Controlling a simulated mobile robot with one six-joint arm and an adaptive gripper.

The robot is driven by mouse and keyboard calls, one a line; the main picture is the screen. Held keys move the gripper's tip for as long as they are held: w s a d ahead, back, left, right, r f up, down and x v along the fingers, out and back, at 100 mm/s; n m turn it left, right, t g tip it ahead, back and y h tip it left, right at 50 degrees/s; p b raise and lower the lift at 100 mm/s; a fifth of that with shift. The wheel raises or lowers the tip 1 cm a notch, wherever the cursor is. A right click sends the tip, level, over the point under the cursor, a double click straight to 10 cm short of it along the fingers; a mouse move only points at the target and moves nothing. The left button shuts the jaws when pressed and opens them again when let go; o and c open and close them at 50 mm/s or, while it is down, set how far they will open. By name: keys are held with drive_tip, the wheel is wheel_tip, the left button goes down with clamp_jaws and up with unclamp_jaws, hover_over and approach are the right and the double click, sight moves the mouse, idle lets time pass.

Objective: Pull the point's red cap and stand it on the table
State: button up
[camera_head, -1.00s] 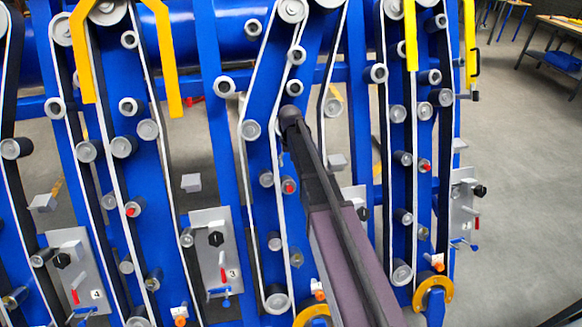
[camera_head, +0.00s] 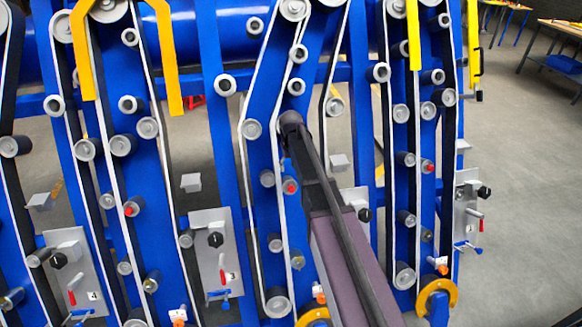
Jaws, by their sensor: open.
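Small red caps show on the blue chassis: one on the middle section (camera_head: 290,187) just left of my arm, one on the left section (camera_head: 130,209) and one on the right section (camera_head: 428,167). Which one is the point's cap I cannot tell. A table (camera_head: 562,27) stands at the far upper right, partly cut off by the frame edge. My arm reaches up from the bottom across the middle section and ends in view at a dark rounded joint. My gripper's fingers do not show.
Belts and grey rollers run down the blue chassis (camera_head: 225,130). Yellow guards (camera_head: 163,50) stick out at the top. Grey panels (camera_head: 213,255) with black knobs and red levers stand out low down. Open grey floor (camera_head: 530,200) lies to the right.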

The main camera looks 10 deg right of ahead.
sight(291, 187)
drive_tip(key=shift+f+b, duration=5.2)
drive_tip(key=shift+f, duration=0.3)
clamp_jaws()
